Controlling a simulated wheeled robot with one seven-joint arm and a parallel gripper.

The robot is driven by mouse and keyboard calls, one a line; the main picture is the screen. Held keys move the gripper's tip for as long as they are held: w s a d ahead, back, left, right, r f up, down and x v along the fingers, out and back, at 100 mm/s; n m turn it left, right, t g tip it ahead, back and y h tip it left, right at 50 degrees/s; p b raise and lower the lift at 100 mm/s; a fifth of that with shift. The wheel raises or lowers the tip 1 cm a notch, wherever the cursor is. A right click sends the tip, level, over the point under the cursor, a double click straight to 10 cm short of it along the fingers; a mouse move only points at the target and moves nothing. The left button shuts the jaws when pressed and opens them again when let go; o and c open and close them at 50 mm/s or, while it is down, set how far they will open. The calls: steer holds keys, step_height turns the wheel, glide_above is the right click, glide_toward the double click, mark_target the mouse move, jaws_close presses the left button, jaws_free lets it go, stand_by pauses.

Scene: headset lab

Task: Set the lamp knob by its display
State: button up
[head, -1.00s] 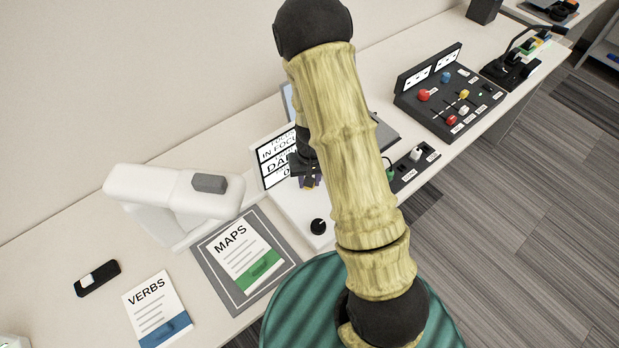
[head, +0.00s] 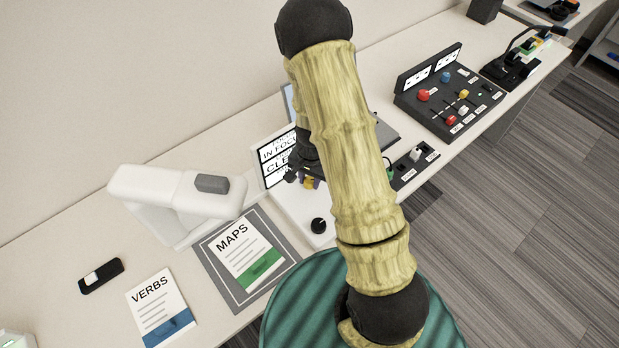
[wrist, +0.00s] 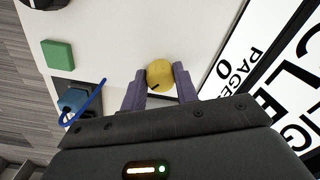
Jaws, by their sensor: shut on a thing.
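A yellow round knob (wrist: 160,74) with a dark pointer mark stands on the white panel (wrist: 115,45) in the wrist view. My gripper (wrist: 158,82) has its two purple fingers on either side of the knob, shut on it. In the head view the gripper (head: 310,179) is low over the panel, and my arm hides much of it. The display (head: 277,157) behind the panel reads "IN FOCUS" and a word starting "CLE" in the head view. The rest is cut off or hidden.
A black knob (head: 319,226) is at the panel's front. The white document camera (head: 180,195) stands left, with the MAPS card (head: 245,255) on a grey mat. The VERBS card (head: 162,307) lies further left. A green button (wrist: 57,55) and blue plug (wrist: 72,100) are nearby.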

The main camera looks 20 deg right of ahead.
mark_target(312, 182)
steer(key=o, duration=1)
steer(key=r, duration=0.5)
steer(key=r+p, duration=0.1)
steer(key=r, duration=0.5)
steer(key=r+p, duration=0.1)
steer(key=r, duration=0.5)
steer(key=shift+s+d+r, duration=0.15)
steer(key=shift+d+r, duration=0.1)
steer(key=shift+s, duration=0.1)
steer(key=s+r+n, duration=0.2)
steer(key=s, duration=0.1)
steer(key=s+r+n+t, duration=0.1)
steer(key=s+r+n, duration=0.1)
steer(key=s+n, duration=0.1)
steer(key=s+r+n+t, duration=0.1)
steer(key=s+n, duration=0.2)
steer(key=s, duration=0.1)
steer(key=shift+s+a+r, duration=0.15)
steer(key=shift+s+r, duration=0.25)
